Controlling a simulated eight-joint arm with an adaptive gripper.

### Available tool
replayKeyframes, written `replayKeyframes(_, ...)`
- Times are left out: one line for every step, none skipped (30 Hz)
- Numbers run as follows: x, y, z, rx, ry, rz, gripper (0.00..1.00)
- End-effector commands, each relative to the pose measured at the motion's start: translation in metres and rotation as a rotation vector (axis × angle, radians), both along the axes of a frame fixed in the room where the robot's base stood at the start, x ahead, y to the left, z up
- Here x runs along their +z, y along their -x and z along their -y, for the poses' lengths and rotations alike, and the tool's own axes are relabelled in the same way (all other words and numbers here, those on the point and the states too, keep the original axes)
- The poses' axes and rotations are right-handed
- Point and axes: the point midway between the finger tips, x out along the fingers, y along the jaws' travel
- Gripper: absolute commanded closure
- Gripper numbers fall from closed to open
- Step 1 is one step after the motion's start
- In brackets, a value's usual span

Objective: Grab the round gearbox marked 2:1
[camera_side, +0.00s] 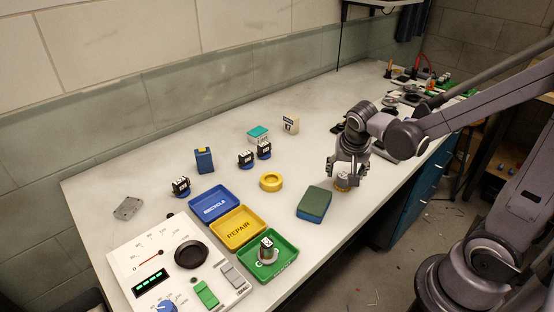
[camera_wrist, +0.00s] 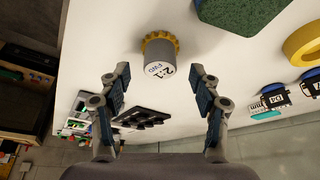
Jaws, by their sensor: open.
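In the side view the gearbox (camera_side: 342,183) is on the white bench under my gripper (camera_side: 346,170), partly hidden by the fingers. My gripper is open and holds nothing. I cannot tell from the side view whether a finger touches the gearbox.
A green-topped sponge-like block (camera_side: 314,204) lies just left of the gearbox. A yellow ring (camera_side: 271,182) is further left. Blue, yellow and green trays (camera_side: 282,270) stand at the front left; the green one holds a part. A black part (camera_wrist: 143,117) shows beyond my fingers.

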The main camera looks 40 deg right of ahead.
Motion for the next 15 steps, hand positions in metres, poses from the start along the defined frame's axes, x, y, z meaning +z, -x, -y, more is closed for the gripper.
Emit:
replayKeyframes(-0.005,-0.002,0.003,-0.002,0.000,0.001,0.36)
replayKeyframes(-0.008,-0.003,0.004,-0.002,0.000,0.001,0.36)
replayKeyframes(-0.012,-0.004,0.006,-0.001,0.000,0.000,0.36)
replayKeyframes(-0.014,-0.005,0.007,0.000,0.000,0.000,0.36)
replayKeyframes(-0.017,-0.006,0.007,0.000,0.000,0.000,0.36)
replayKeyframes(-0.020,-0.006,0.008,0.000,0.001,0.001,0.36)
replayKeyframes(-0.022,-0.007,0.009,0.000,0.001,0.001,0.36)
replayKeyframes(-0.023,-0.007,0.010,0.000,0.000,0.001,0.36)
replayKeyframes(-0.025,-0.007,0.010,0.000,0.000,0.001,0.36)
replayKeyframes(-0.026,-0.008,0.010,0.000,0.000,0.001,0.36)
replayKeyframes(-0.027,-0.008,0.011,0.000,0.000,0.001,0.36)
replayKeyframes(-0.028,-0.008,0.011,0.000,0.000,0.001,0.36)
replayKeyframes(-0.028,-0.008,0.011,0.000,0.000,0.001,0.36)
replayKeyframes(-0.028,-0.008,0.011,0.000,0.000,0.001,0.36)
replayKeyframes(-0.028,-0.008,0.011,0.000,0.000,0.001,0.36)
